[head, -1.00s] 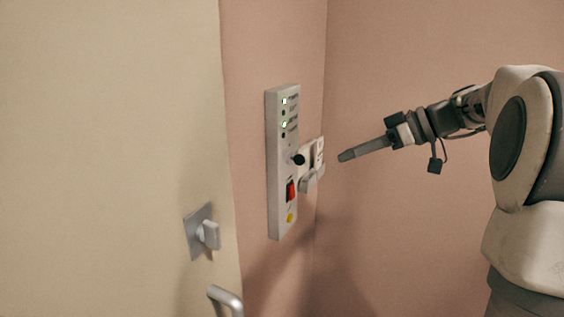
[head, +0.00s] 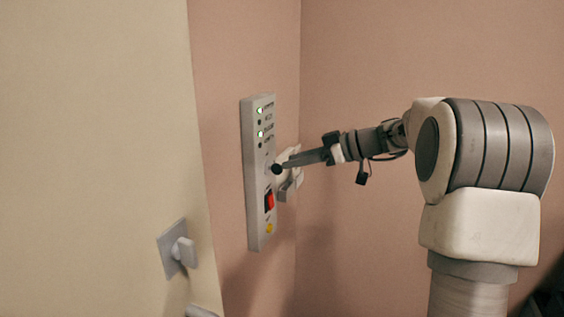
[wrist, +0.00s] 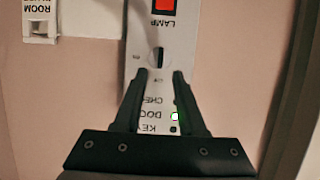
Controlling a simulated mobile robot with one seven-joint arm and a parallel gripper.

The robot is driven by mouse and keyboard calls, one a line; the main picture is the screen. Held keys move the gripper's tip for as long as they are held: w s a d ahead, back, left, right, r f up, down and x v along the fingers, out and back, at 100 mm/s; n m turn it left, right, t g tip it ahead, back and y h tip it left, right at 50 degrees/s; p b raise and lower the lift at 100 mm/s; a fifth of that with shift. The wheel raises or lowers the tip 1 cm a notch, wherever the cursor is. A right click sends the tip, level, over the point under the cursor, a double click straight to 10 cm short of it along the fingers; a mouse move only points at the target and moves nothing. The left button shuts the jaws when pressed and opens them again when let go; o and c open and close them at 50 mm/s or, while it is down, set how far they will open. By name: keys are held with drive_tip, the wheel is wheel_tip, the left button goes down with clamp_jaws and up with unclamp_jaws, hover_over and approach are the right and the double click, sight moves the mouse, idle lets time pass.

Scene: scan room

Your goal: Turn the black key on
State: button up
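The black key (head: 277,169) is a small round black knob on the light grey wall panel (head: 256,215). In the wrist view the panel appears upside down, and the key (wrist: 157,57) shows with its grip in line with the panel's length. A small label sits to its left and another just below it. My gripper (wrist: 160,72) is open and empty, its two dark fingertips apart just short of the key, with the key centred between them. In the head view my gripper (head: 286,167) comes from the right, its tips close to the key; contact cannot be told.
The panel has a red switch (head: 269,201), a yellow button (head: 269,229) and lit green lights (head: 260,134). A white room switch plate (wrist: 41,28) is beside it, partly behind my gripper in the head view. A door with a grey latch (head: 180,250) is at left.

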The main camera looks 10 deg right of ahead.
sight(277, 169)
drive_tip(key=shift+x, duration=2.1)
clamp_jaws()
